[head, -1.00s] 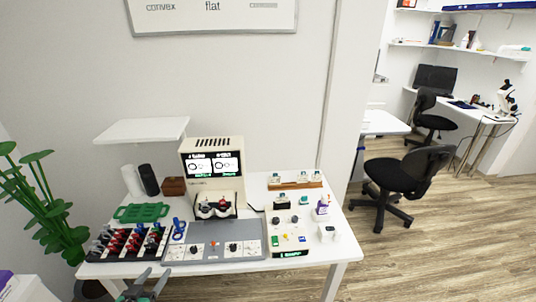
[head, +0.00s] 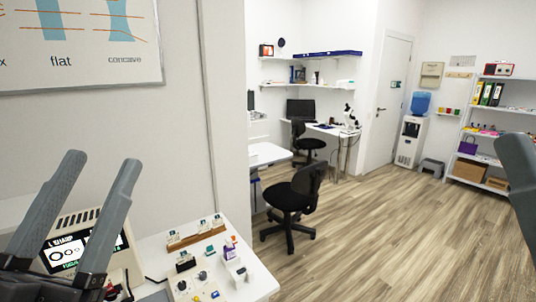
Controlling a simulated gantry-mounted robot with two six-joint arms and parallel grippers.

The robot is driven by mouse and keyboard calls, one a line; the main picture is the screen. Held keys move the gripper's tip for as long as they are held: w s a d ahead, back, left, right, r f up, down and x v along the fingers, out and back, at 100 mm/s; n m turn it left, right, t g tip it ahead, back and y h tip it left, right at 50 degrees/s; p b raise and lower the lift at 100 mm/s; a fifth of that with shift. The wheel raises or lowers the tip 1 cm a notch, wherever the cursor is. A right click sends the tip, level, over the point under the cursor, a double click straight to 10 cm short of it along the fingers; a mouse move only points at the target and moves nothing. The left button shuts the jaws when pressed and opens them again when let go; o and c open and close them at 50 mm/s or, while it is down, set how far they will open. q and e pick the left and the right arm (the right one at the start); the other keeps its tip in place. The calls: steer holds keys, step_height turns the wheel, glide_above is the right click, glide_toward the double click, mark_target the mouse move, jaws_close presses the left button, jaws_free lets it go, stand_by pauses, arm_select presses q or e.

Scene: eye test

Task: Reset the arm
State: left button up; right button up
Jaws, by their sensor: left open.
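My left gripper (head: 101,162) is large and close in the lower left of the head view. Its two grey fingers point up and stand apart, with nothing between them. It covers part of the beige device with a lit screen (head: 75,252) on the white table.
The white table (head: 250,290) bears a wooden rack (head: 196,236) and small items right of my left gripper. A black chair (head: 295,200) stands beyond it. Wooden floor lies open in the middle. A shelf unit (head: 497,108) and water dispenser (head: 411,140) stand at the back right.

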arm_select(q)
steer(key=s+r+t, duration=0.2)
steer(key=s+r, duration=0.2)
steer(key=s, duration=0.1)
step_height(320, 180, up, 36)
steer(key=a+n+y+p, duration=0.1)
steer(key=n+p, duration=0.1)
steer(key=p, duration=3.4)
steer(key=shift+f+n, duration=0.2)
steer(key=shift+n, duration=0.1)
steer(key=shift+s, duration=0.1)
